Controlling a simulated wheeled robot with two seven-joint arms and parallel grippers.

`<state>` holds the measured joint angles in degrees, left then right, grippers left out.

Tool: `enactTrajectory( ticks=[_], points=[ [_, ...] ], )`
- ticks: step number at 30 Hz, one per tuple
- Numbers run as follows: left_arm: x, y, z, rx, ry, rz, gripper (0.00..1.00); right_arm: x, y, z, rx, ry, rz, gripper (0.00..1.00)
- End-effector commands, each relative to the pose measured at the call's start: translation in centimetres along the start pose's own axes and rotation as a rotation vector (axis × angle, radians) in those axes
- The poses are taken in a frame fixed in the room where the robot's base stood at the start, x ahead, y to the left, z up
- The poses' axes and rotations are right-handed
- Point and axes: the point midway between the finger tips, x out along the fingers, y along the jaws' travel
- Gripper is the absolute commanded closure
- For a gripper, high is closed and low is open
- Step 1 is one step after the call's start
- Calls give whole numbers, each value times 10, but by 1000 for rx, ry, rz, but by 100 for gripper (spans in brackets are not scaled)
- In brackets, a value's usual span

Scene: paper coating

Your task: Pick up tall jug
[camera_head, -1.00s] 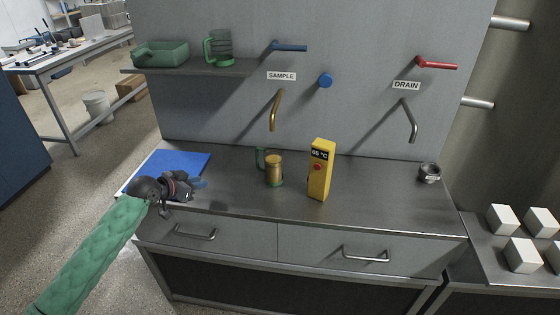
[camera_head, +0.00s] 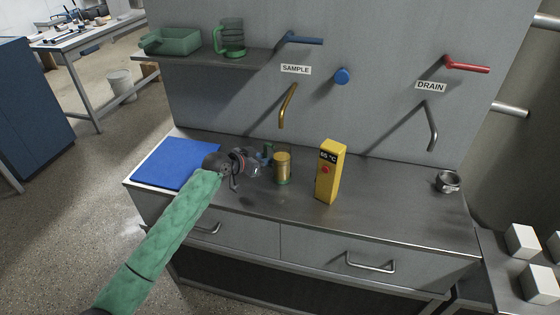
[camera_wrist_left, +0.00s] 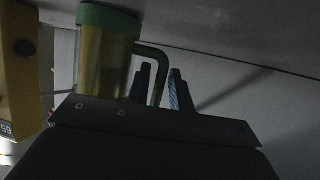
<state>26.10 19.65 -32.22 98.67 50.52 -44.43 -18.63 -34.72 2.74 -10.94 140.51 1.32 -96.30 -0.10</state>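A clear jug with amber contents (camera_head: 282,167) and a green handle stands on the metal counter, below the brass sample spout. It shows large in the left wrist view (camera_wrist_left: 105,60), with its green handle (camera_wrist_left: 154,62) towards my fingers. My left gripper (camera_head: 262,166) is just left of this jug, at handle height. In the wrist view its two fingers (camera_wrist_left: 162,88) are apart, with the handle's lower part in the picture between them; contact is not visible. A second clear jug with green handle and bands (camera_head: 230,38) stands on the wall shelf. My right gripper is not in view.
A yellow thermometer box (camera_head: 330,172) reading 65 °C stands right of the amber jug. A blue mat (camera_head: 172,163) lies at the counter's left. A small metal cup (camera_head: 447,182) stands far right.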

Motion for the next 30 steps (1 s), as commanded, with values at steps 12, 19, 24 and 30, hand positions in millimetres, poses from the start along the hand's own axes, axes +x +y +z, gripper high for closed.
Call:
enactTrajectory(
  ticks=[12,19,24,30],
  points=[
    [26,1,0,0,0,0,78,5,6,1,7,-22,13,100],
    [26,1,0,0,0,0,100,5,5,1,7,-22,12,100],
    [26,1,-1,0,0,0,100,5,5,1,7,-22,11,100],
    [26,0,-2,0,1,0,100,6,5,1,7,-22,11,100]
  ],
)
